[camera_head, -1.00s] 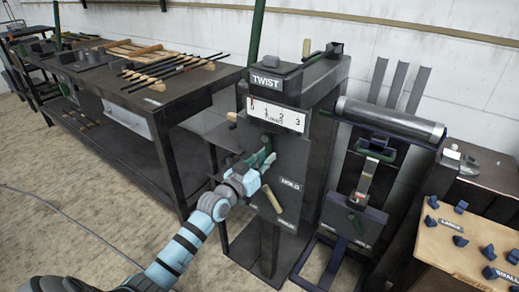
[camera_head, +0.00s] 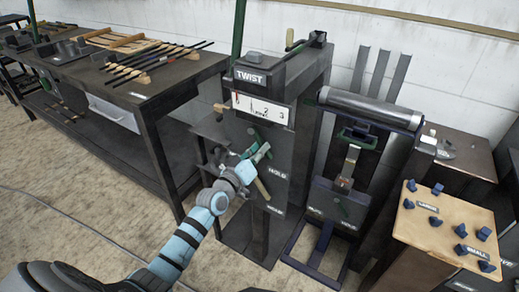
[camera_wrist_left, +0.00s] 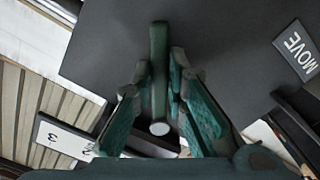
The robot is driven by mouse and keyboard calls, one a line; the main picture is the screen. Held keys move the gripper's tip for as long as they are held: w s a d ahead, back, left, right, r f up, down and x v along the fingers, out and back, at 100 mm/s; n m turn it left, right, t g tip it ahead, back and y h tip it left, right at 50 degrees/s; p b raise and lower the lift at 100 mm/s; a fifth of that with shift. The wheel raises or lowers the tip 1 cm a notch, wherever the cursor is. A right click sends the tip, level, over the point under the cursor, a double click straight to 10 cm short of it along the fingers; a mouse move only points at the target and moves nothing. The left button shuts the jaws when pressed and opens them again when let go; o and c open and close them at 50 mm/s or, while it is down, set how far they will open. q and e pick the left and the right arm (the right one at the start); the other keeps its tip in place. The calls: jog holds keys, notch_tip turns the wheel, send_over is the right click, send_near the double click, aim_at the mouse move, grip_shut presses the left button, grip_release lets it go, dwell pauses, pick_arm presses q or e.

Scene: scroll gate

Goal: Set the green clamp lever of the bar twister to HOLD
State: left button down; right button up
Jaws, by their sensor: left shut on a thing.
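The bar twister (camera_head: 302,122) is a dark upright machine with a TWIST label and a white numbered scale (camera_head: 262,110). HOLD (camera_head: 279,172) and MOVE (camera_head: 275,210) labels sit on its front, HOLD above MOVE. My left gripper (camera_head: 262,150) is at this front, left of and above the HOLD label. In the left wrist view, the left gripper (camera_wrist_left: 160,105) is shut on the green clamp lever (camera_wrist_left: 158,60), a dark green bar with a pale round end. The MOVE label (camera_wrist_left: 295,48) shows there too. The lever's exact setting is unclear. My right gripper is out of view.
An olive-tan bar (camera_head: 262,188) hangs on the front below the gripper. A roller machine (camera_head: 370,109) stands to the right. A board with blue pieces (camera_head: 410,225) is at the lower right. A dark workbench (camera_head: 165,95) with rods stands left.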

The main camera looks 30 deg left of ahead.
pick_arm(q)
jog(key=c, duration=1.6)
grip_release()
jog(key=s, duration=1.2)
jog(key=shift+a, duration=0.35)
